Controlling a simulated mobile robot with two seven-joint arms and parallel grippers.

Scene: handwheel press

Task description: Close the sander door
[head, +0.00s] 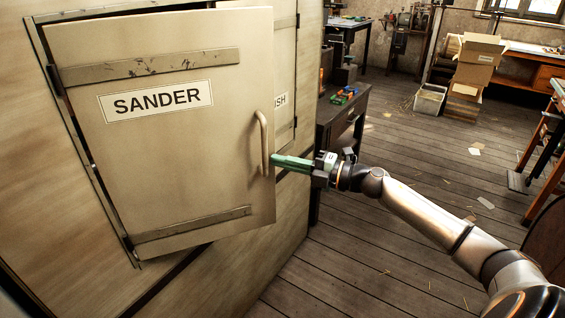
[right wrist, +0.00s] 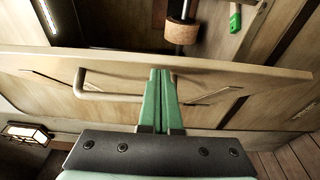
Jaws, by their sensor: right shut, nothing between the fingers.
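The sander door (head: 170,130) is a beige panel with a "SANDER" label and metal straps. It stands ajar, hinged at the left, its free right edge away from the cabinet. Its bar handle (head: 264,142) is near that edge. My right gripper (head: 275,161) has green fingers, shut and empty, with tips beside the handle at the free edge. In the right wrist view, the door (right wrist: 220,115) spans the picture, and the handle (right wrist: 110,97) is left of the shut fingers (right wrist: 161,74). I cannot tell if they touch the door. My left gripper is not in view.
A second cabinet door with a partly hidden label (head: 281,100) is behind the sander door. Past the door edge, the wrist view shows a cylinder (right wrist: 181,30) and a green-handled item (right wrist: 235,18) inside. A dark bench (head: 340,120) stands right of the cabinet. The wooden floor (head: 400,250) is mostly clear.

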